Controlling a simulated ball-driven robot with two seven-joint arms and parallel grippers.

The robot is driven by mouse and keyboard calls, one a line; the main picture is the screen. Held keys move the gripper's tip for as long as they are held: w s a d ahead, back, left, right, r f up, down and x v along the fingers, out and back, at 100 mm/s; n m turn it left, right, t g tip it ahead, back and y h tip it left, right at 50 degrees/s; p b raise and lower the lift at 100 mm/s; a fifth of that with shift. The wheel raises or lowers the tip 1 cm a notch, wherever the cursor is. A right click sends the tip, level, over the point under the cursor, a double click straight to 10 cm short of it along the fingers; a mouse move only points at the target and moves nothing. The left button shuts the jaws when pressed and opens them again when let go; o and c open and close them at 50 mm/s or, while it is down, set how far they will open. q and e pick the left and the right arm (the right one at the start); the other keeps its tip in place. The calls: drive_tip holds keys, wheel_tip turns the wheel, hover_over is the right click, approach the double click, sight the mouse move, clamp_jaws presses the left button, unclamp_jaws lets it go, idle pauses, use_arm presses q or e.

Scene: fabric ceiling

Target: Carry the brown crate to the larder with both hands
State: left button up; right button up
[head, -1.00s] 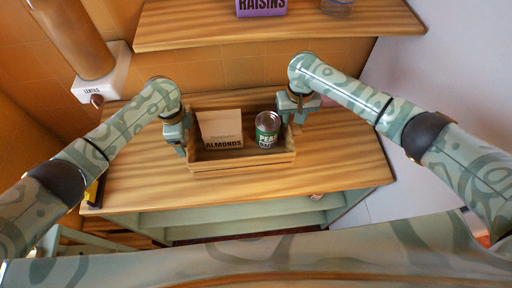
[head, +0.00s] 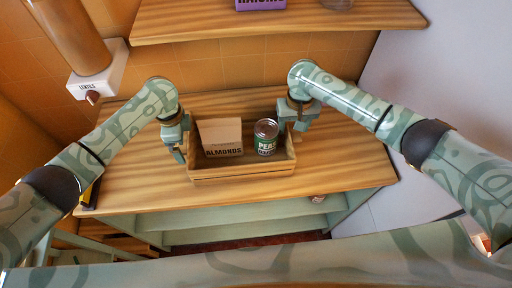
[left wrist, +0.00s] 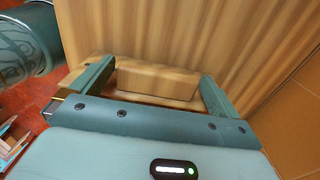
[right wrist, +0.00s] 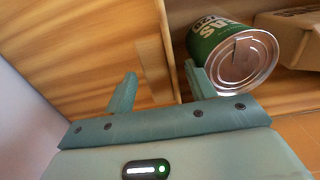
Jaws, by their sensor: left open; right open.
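The brown crate (head: 243,174) stands on a wooden counter and holds an almonds box (head: 220,138) and a green peas can (head: 266,137). My left gripper (head: 180,155) is open at the crate's left end. In the left wrist view a wooden block-like part of the crate (left wrist: 157,82) shows between its spread fingers. My right gripper (head: 300,122) is open at the crate's right end. In the right wrist view the crate's wall (right wrist: 152,72) shows between its fingers, one finger close to the can. Neither gripper is closed on the crate.
The counter (head: 130,190) has bare room left and right of the crate. A shelf (head: 330,22) with a purple raisins box (head: 260,4) is above. A lentils dispenser (head: 98,84) hangs at the upper left. Pale green shelving (head: 240,228) lies below the counter.

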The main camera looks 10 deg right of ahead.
use_arm(q)
wheel_tip(320, 180, up, 10)
drive_tip(key=shift+f, duration=0.1)
use_arm(e)
drive_tip(key=o, duration=0.8)
wheel_tip(320, 180, up, 12)
drive_tip(key=shift+r, duration=0.1)
idle(0.6)
